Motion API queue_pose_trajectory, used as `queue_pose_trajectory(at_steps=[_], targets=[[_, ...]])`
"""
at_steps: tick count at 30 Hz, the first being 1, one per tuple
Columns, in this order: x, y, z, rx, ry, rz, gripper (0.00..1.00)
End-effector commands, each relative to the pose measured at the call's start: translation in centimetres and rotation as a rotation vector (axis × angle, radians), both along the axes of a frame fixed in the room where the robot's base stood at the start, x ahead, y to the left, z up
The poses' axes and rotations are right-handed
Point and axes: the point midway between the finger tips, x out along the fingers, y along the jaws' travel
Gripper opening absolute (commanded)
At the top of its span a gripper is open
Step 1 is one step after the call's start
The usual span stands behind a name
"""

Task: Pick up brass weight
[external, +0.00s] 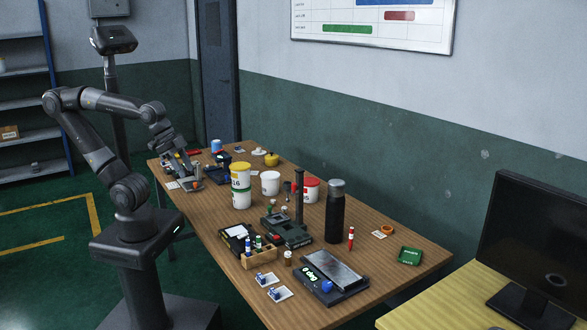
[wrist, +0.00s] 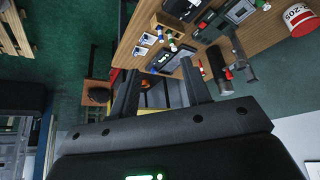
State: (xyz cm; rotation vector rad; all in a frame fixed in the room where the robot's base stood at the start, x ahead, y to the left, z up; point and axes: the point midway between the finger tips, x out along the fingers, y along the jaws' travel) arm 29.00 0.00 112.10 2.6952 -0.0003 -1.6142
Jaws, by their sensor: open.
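A small brownish-gold cylinder (external: 287,258), which looks like the brass weight, stands upright on the wooden table near its front edge. It is between the wooden vial rack (external: 258,256) and the black scale (external: 322,284). In the wrist view a tiny piece (wrist: 173,48) between rack and scale may be the same weight, but it is too small to be sure. My gripper (external: 187,168) is above the far left end of the table, well away from the weight. In the wrist view my gripper (wrist: 160,80) has its two fingers spread apart with nothing between them.
White tubs (external: 241,190), a dark bottle (external: 335,212) and a black stand (external: 298,212) rise from the middle of the table. Two labelled cards (external: 273,286) lie left of the scale. A monitor (external: 530,245) stands on a yellow desk at right.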

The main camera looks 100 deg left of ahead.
Motion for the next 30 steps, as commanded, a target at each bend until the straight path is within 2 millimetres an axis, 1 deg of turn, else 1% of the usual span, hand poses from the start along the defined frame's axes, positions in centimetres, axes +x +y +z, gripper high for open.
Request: queue_pose_trajectory(at_steps=[7, 9, 15, 19, 23, 30], targets=[[0.0, 0.0, 0.0, 0.0, 0.0, 0.0, 0.44], [0.0, 0.0, 0.0, 0.0, 0.0, 0.0, 0.48], [0.0, 0.0, 0.0, 0.0, 0.0, 0.0, 0.48], [0.7, 0.0, 0.2, -0.005, 0.01, 0.009, 0.48], [2.7, 0.1, 0.4, -0.019, 0.041, 0.035, 0.48], [8.2, 0.3, 0.2, -0.053, 0.115, 0.11, 0.48]])
